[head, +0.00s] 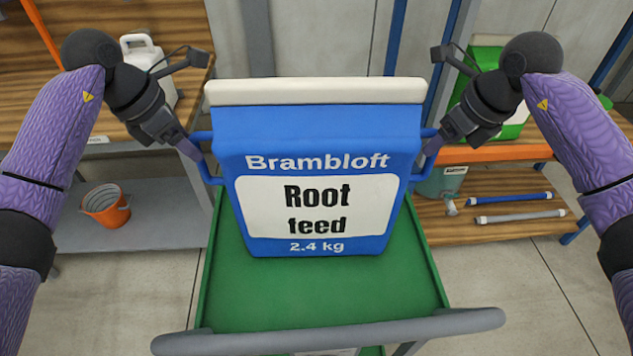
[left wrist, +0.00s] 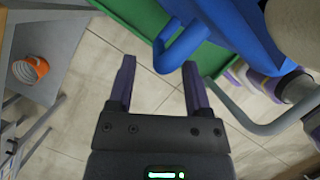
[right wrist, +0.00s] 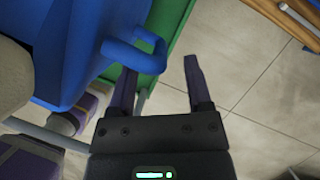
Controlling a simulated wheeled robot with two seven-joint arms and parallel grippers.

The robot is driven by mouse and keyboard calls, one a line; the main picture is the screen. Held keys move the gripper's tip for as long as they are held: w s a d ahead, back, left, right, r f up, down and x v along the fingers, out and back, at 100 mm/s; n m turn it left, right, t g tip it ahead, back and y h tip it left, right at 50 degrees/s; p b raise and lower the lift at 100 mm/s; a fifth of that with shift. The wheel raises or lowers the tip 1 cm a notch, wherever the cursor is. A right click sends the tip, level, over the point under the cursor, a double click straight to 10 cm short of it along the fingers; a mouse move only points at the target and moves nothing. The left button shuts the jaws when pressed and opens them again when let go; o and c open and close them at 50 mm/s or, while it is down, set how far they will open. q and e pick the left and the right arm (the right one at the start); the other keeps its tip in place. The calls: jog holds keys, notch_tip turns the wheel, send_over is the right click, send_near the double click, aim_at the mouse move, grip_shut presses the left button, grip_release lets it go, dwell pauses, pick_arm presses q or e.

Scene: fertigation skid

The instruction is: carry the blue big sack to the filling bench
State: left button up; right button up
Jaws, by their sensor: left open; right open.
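The blue big sack (head: 318,130), labelled "Brambloft Root feed 2.4 kg", with a white top band, stands on a green cart deck (head: 310,300). It has a blue loop handle on each side. My left gripper (head: 192,150) is open at the left handle (head: 207,170); in the left wrist view the handle (left wrist: 182,45) reaches to between the fingertips. My right gripper (head: 433,147) is open at the right handle; in the right wrist view that handle (right wrist: 135,52) also reaches between the fingertips. I cannot tell whether the fingers touch. I cannot tell which surface is the filling bench.
The cart's grey push bar (head: 330,332) crosses in front. A wooden bench with a white jug (head: 145,60) is at left, above a grey shelf with an orange bucket (head: 106,205). At right, a wooden shelf (head: 490,215) holds tubes. Floor shows on both sides of the cart.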

aim_at(208, 178)
pick_arm(q)
jog(key=shift+x, duration=1.65)
pick_arm(e)
jog(key=shift+x, duration=1.65)
pick_arm(q)
grip_shut()
pick_arm(e)
grip_shut()
pick_arm(q)
jog(key=shift+w+r, duration=0.1)
jog(key=shift+r, duration=0.05)
pick_arm(e)
jog(key=shift+w+r, duration=0.1)
jog(key=shift+r, duration=0.05)
